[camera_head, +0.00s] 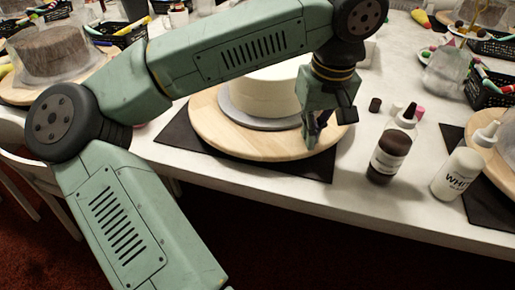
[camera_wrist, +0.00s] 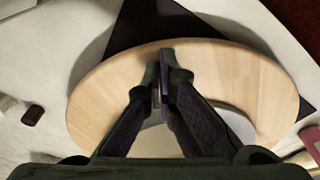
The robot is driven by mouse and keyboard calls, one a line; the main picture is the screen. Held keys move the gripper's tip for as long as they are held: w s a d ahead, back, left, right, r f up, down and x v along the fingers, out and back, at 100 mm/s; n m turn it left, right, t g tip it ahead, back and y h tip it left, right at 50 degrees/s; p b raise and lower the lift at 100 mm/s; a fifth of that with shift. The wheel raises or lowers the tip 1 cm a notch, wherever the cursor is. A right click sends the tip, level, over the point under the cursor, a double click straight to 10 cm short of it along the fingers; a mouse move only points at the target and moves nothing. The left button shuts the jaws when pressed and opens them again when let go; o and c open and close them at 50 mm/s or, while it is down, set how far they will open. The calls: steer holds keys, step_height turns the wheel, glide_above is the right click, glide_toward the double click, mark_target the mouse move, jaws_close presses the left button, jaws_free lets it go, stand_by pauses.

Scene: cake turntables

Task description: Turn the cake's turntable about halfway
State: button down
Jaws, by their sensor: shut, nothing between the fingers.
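The wooden turntable (camera_head: 213,128) stands on a black mat (camera_head: 176,139) near the table's front edge. A white round cake (camera_head: 262,92) sits on it on a grey board (camera_head: 238,114), partly hidden behind my arm. My gripper (camera_head: 312,143) points down over the right front part of the turntable's wooden rim. In the wrist view my gripper (camera_wrist: 161,97) is shut and empty, with its fingertips over the pale wood of the turntable (camera_wrist: 230,75). I cannot tell whether the fingertips touch the wood. The cake is mostly hidden behind the fingers there.
Another turntable with a cake (camera_head: 50,50) stands at the left. The table's front edge is clear before the mat.

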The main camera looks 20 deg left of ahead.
steer(key=shift+w+d, duration=0.1)
steer(key=shift+d, duration=0.05)
steer(key=shift+r+p, duration=1.1)
steer(key=shift+r, duration=0.4)
steer(key=shift+f, duration=0.1)
steer(key=shift+a, duration=0.25)
steer(key=s+a, duration=0.1)
steer(key=a, duration=0.1)
steer(key=s+a, duration=0.2)
steer(key=a, duration=0.1)
steer(key=s+a+b, duration=0.1)
steer(key=s+a, duration=0.1)
steer(key=shift+s+a, duration=0.2)
steer(key=shift+a, duration=0.2)
steer(key=a, duration=0.3)
steer(key=w+a, duration=0.1)
steer(key=a, duration=0.2)
steer(key=w+a, duration=0.1)
steer(key=a, duration=0.2)
steer(key=shift+a, duration=0.4)
